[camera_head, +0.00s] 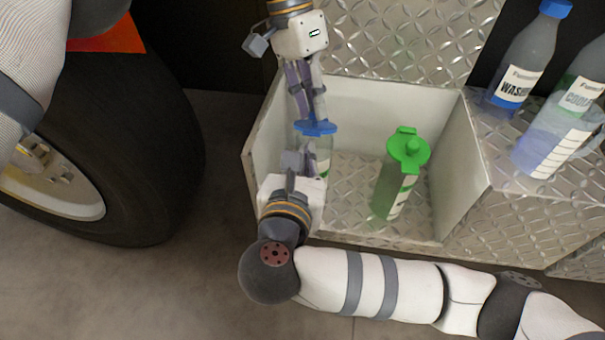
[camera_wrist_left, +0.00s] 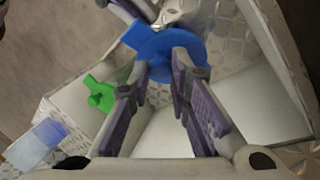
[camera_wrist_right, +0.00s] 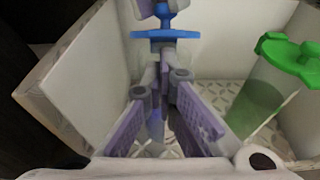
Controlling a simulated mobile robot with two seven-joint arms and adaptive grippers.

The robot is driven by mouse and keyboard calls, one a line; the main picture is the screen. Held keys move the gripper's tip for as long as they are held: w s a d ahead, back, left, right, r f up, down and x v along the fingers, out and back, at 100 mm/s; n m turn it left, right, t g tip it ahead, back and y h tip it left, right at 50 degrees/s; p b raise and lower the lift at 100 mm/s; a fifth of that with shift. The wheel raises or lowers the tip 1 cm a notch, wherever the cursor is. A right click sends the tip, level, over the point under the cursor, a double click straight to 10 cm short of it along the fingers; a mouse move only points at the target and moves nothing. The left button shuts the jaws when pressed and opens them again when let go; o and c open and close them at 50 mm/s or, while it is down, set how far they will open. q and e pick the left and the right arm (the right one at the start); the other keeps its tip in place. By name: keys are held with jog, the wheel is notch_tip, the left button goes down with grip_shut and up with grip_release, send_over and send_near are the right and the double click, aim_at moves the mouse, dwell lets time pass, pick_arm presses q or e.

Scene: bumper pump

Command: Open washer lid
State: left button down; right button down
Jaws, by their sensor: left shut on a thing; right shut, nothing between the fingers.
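The blue washer lid (camera_head: 318,128) sits at the top of a clear bottle (camera_head: 323,163) in the left part of a metal bin. The lid also shows in the left wrist view (camera_wrist_left: 165,50) and the right wrist view (camera_wrist_right: 150,38). My left gripper (camera_head: 314,117) is above it, shut on the lid's raised blue part. My right gripper (camera_wrist_right: 165,62) is shut and empty just below the lid's rim, at the bottle's near side. My right fingers hide much of the bottle, and I cannot tell if they touch it.
A green-capped jug (camera_head: 408,150) stands to the right in the same bin (camera_head: 452,165). A large wheel (camera_head: 150,150) is at left. The bin walls are close around both grippers.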

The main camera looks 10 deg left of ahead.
pick_arm(q)
jog(key=shift+s+f, duration=0.1)
jog(key=shift+f, duration=0.05)
pick_arm(e)
jog(key=shift+w+r, duration=0.1)
jog(key=shift+r, duration=0.15)
jog(key=shift+w+r, duration=0.3)
jog(key=shift+r, duration=0.5)
pick_arm(q)
jog(key=c, duration=1.4)
grip_release()
jog(key=shift+c, duration=0.2)
pick_arm(e)
jog(key=shift+f, duration=0.1)
